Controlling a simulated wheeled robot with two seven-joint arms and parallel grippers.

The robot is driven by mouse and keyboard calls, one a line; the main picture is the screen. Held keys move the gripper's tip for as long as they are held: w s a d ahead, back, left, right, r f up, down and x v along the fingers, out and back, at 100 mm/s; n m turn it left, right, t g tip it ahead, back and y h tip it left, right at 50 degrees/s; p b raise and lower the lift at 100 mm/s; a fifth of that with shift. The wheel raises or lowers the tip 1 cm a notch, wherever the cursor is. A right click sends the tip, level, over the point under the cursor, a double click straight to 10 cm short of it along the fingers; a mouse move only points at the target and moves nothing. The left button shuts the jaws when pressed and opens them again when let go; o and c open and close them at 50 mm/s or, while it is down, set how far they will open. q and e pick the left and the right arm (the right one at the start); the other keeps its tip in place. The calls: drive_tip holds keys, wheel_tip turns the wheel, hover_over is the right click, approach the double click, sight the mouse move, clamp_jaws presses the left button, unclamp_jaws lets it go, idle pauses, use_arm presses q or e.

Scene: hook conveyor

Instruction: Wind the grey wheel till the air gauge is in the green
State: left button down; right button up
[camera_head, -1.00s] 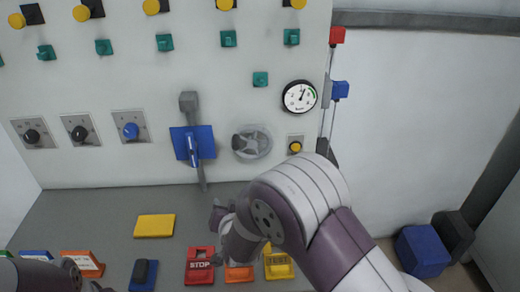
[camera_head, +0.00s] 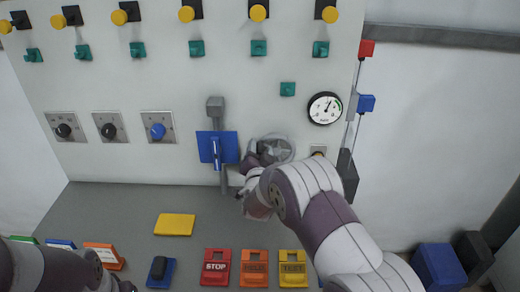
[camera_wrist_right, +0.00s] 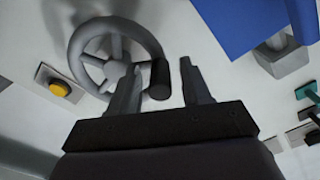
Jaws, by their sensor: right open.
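The grey wheel (camera_head: 278,148) is on the white panel, partly hidden by my right gripper (camera_head: 250,170) in the head view. In the right wrist view the wheel (camera_wrist_right: 84,40) shows its spokes and a dark handle knob (camera_wrist_right: 160,80). My right gripper (camera_wrist_right: 160,72) is open, with the knob between or just behind its fingers; I cannot tell whether they touch it. The round air gauge (camera_head: 325,108) is up and right of the wheel, with a green arc at its right; its needle points up, slightly right. My left arm shows at the bottom left, its fingers unclear.
A blue plate with a grey lever (camera_head: 217,148) stands just left of the wheel. A yellow button (camera_wrist_right: 60,88) is beside the wheel. Red, orange and yellow blocks (camera_head: 254,268) lie on the grey shelf below. A vertical rod with red and blue blocks (camera_head: 366,103) is right of the gauge.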

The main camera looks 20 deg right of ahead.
clamp_jaws()
drive_tip(key=shift+w+f, duration=0.1)
drive_tip(key=shift+f, duration=0.05)
drive_tip(key=shift+a+f+n+b, duration=0.2)
drive_tip(key=shift+n+b, duration=0.1)
drive_tip(key=shift+n, duration=0.25)
drive_tip(key=shift+a+f+n+b, duration=0.1)
drive_tip(key=shift+f+n+b, duration=0.15)
drive_tip(key=shift+n, duration=0.3)
drive_tip(key=d+f+n+b, duration=0.1)
drive_tip(key=d+f+n, duration=0.1)
drive_tip(key=n, duration=0.9)
drive_tip(key=s+d+f+n+b, duration=0.1)
drive_tip(key=d+f+n, duration=0.2)
drive_tip(key=n, duration=0.8)
drive_tip(key=shift+s+f+n, duration=0.15)
drive_tip(key=shift+f+n, duration=0.25)
drive_tip(key=shift+f, duration=0.85)
